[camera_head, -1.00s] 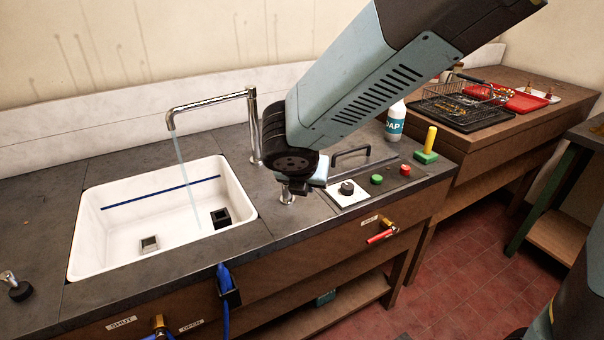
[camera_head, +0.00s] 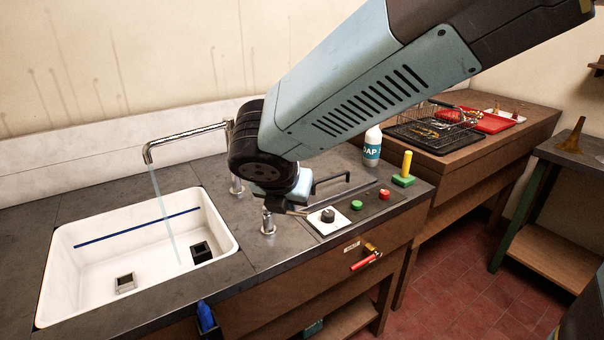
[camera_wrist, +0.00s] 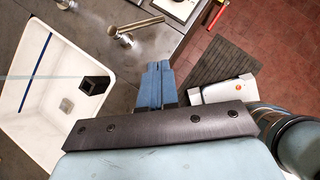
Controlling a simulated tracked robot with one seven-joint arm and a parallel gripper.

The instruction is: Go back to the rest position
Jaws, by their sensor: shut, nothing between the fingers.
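My gripper is only partly seen in the head view, where its light-blue body (camera_head: 288,190) hangs below the dark wrist joint, above the counter (camera_head: 252,262) between the sink and the button panel. Its fingertips are hard to make out there. In the wrist view its two blue fingers (camera_wrist: 157,72) lie together, with nothing between them. The rest position is not marked in these views.
Left stands a white sink (camera_head: 130,255) with a running faucet (camera_head: 185,138). A short metal tap (camera_head: 268,222) is close to my gripper. Right are a button panel (camera_head: 375,207), a soap bottle (camera_head: 372,148) and a wire basket (camera_head: 437,125). Red floor (camera_head: 450,265) is open at lower right.

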